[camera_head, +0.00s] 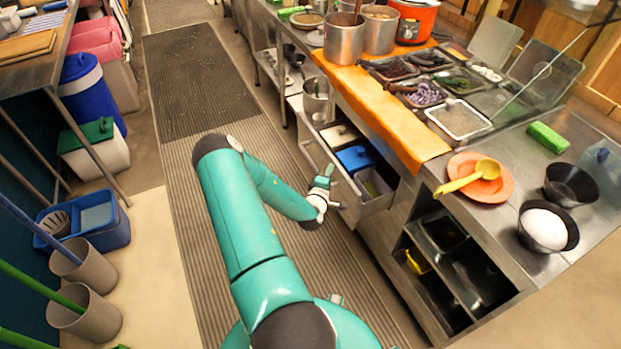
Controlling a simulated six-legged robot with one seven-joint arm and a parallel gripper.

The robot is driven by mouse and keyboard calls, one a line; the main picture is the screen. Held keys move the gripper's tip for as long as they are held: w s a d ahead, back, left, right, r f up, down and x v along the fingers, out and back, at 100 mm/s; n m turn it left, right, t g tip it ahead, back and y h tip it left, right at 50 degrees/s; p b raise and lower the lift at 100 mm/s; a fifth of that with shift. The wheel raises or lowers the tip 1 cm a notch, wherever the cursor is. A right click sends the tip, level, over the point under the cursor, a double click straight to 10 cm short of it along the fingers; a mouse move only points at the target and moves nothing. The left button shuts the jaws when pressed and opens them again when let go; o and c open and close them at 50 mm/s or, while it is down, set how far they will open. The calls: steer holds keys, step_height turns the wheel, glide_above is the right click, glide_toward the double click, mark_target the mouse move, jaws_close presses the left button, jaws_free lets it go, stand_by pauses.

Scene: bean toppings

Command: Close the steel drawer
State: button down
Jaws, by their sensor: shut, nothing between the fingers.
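The steel drawer (347,187) is pulled out from the long counter's side, in the middle of the view.
An orange cloth (385,112) lies along the counter above the drawer. Open shelves (455,262) stand to the drawer's right. A ribbed mat (205,215) covers the clear aisle floor. A blue basket (110,238) and grey buckets (88,270) stand at left.

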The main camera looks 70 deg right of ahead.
steer(key=s+d, duration=1.1)
steer(key=s, duration=0.1)
steer(key=shift+d, duration=0.4)
